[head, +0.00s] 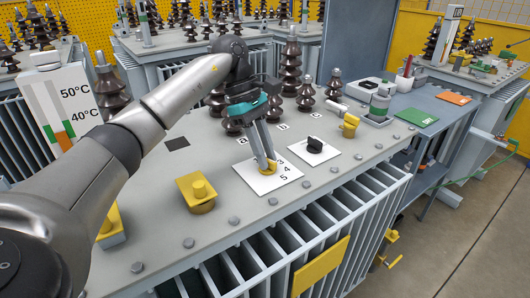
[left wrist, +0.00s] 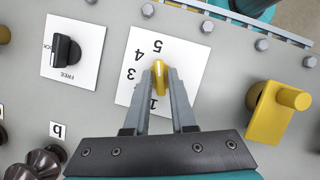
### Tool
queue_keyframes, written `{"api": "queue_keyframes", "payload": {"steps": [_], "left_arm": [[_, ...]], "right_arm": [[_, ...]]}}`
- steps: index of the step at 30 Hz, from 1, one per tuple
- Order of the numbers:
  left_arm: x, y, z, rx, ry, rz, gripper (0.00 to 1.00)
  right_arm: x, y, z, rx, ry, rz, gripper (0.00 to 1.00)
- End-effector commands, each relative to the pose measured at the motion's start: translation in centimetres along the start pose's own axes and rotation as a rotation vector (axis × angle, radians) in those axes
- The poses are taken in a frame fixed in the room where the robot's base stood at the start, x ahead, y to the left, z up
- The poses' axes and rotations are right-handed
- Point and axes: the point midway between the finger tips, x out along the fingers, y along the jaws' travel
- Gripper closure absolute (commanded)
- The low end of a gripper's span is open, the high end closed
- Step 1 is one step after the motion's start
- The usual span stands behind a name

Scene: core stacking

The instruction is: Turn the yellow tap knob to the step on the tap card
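The yellow tap knob (head: 268,169) sits on a white dial plate (head: 252,180) on top of the grey transformer. In the left wrist view the knob (left wrist: 159,73) stands between my left gripper's fingertips (left wrist: 160,92), which touch its sides. The plate (left wrist: 192,62) there shows 5, 4, 3 and part of 1; the fingers hide the rest. The knob's upper end in that view lies near 4 and 5; which end is its pointer I cannot tell. My left gripper (head: 266,160) reaches down from above in the head view. I cannot identify the tap card. My right gripper is not in view.
A black knob (head: 314,145) on a white plate is right of the dial. A yellow block (head: 196,194) with a round top stands left. Brown insulators (head: 291,65) stand behind. Green (head: 415,117) and orange (head: 453,98) cards lie on the right bench, their text unreadable.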

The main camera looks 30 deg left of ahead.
Motion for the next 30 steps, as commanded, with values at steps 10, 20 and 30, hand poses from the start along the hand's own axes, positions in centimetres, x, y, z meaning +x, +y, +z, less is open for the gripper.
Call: {"api": "queue_keyframes", "payload": {"steps": [10, 20, 30], "left_arm": [[-0.03, 0.0, 0.0, 0.0, 0.0, 0.0, 1.0], [-0.05, -0.01, 0.0, -0.003, 0.0, 0.001, 1.0], [-0.15, -0.13, -0.01, -0.105, 0.001, 0.043, 1.0]], "right_arm": [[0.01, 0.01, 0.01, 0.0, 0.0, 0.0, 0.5], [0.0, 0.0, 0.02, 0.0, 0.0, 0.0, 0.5], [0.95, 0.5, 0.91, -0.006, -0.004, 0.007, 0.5]]}}
